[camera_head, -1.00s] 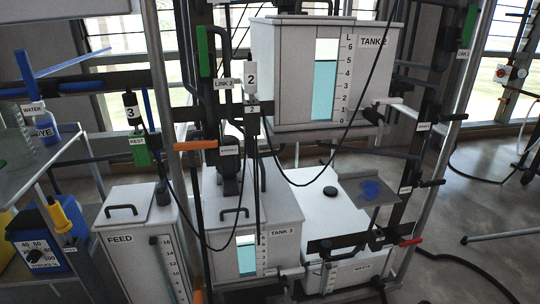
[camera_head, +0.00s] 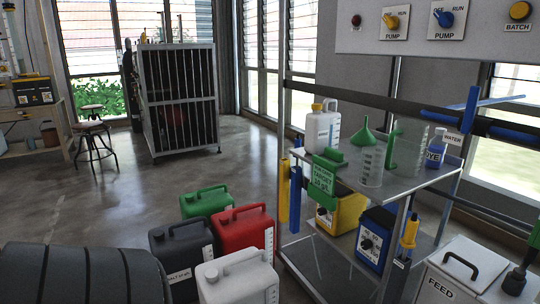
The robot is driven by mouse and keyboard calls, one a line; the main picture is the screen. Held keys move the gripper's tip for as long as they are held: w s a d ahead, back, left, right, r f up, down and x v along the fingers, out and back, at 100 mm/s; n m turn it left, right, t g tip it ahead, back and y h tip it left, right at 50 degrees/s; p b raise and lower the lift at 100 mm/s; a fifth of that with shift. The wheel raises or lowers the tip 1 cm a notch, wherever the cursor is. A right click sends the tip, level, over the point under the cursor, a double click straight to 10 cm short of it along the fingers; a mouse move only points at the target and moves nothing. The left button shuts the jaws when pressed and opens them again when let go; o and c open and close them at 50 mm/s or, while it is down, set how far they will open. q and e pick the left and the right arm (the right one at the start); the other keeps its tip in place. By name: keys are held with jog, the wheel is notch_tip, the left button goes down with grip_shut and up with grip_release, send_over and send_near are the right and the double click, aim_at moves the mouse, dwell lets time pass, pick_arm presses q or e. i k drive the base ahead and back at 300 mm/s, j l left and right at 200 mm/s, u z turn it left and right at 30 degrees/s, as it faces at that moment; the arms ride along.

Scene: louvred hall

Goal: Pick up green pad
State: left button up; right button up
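A small green block (camera_head: 335,154), which may be the green pad, lies on the upper shelf of the metal cart (camera_head: 408,184) at the right of the head view. It is beside the white jug and above a green label tag (camera_head: 323,178) hanging at the shelf's front edge. I cannot tell for certain which green piece is the pad. Neither of my grippers is in view.
On the cart stand a white jug (camera_head: 322,128), a green funnel (camera_head: 364,132), clear cylinders (camera_head: 372,165) and a dye bottle (camera_head: 435,150). Several jerrycans, including a red one (camera_head: 243,232), stand on the floor left of it. Open floor (camera_head: 150,195) lies behind them.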

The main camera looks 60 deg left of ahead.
aim_at(331, 154)
jog(key=u, duration=1.35)
